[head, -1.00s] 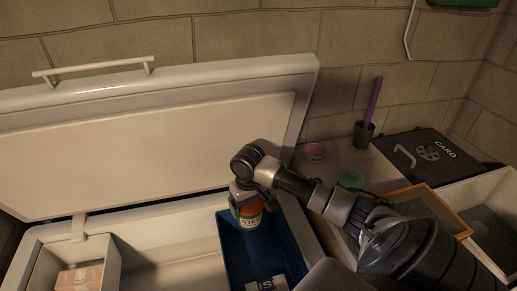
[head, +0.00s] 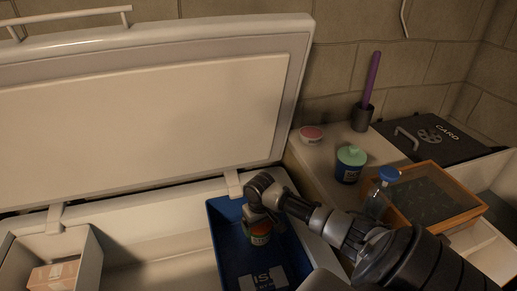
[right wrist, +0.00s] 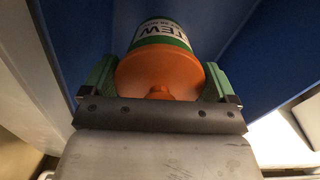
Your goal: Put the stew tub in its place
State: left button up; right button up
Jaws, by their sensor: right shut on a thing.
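The stew tub (head: 261,238) has an orange lid and a green and white label. My right gripper (head: 261,222) is shut on it and holds it inside the blue bin (head: 222,232), near the bin's back end. In the right wrist view the tub (right wrist: 160,68) sits between the two green finger pads, its orange lid facing the gripper and blue walls around it. I cannot tell whether its base touches the bin floor. My left gripper is out of view.
The blue bin stands in an open chest freezer with its lid (head: 150,120) raised. A pink box (head: 54,275) is in a compartment at left. A counter at right holds a mint-lidded jar (head: 349,165), a blue-capped bottle (head: 386,180), a small round tub (head: 311,134) and a wood-framed tray (head: 462,215).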

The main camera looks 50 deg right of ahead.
notch_tip(320, 180, down, 5)
jog(key=shift+f+b, duration=0.15)
jog(key=shift+b, duration=0.15)
jog(key=shift+f, duration=0.2)
jog(key=shift+f, duration=0.15)
jog(key=o, duration=0.8)
notch_tip(320, 180, up, 12)
jog(key=shift+r+p, duration=0.2)
jog(key=shift+p, duration=0.55)
